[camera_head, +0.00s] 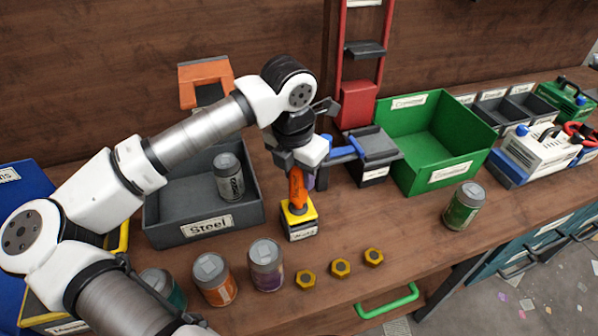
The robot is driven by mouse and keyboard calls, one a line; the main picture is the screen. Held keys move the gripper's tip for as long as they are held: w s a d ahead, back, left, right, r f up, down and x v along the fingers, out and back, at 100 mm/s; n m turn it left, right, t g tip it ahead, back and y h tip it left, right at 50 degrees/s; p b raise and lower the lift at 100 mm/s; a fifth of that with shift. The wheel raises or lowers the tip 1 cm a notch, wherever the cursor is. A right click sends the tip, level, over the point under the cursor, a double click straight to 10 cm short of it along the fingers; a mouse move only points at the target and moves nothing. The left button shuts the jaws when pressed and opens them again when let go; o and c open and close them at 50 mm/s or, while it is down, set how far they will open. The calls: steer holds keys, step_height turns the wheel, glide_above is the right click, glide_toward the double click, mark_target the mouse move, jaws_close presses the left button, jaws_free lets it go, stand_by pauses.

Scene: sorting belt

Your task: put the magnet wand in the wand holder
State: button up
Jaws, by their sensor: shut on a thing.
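The magnet wand (297,188) has an orange handle and stands about upright below my gripper (297,168). My gripper is shut on the upper part of the wand, and its jaws partly hide the wand's top. The wand's lower end meets the yellow top. I cannot tell whether it is seated inside or only over it.
A grey Steel bin (160,222) with a can (229,178) is at left. Several cans and three yellow nuts (340,268) line the front. A green bin (465,138) and a dark box (374,148) stand behind, right. A green can (463,206) stands right; bench around it is clear.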

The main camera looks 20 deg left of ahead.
steer(key=shift+s+f+b, duration=0.1)
steer(key=shift+f+b, duration=0.2)
steer(key=shift+b, duration=0.05)
steer(key=shift+f+b, duration=0.25)
steer(key=shift+b, duration=0.05)
jaws_close()
steer(key=o, duration=1.1)
jaws_free()
steer(key=shift+r+p, duration=0.5)
steer(key=shift+p, duration=0.2)
steer(key=r, duration=0.8)
steer(key=s+r+b, duration=0.1)
steer(key=r, duration=0.3)
steer(key=shift+s+a+r, duration=0.1)
steer(key=shift+a+r, duration=0.1)
steer(key=shift+a, duration=0.05)
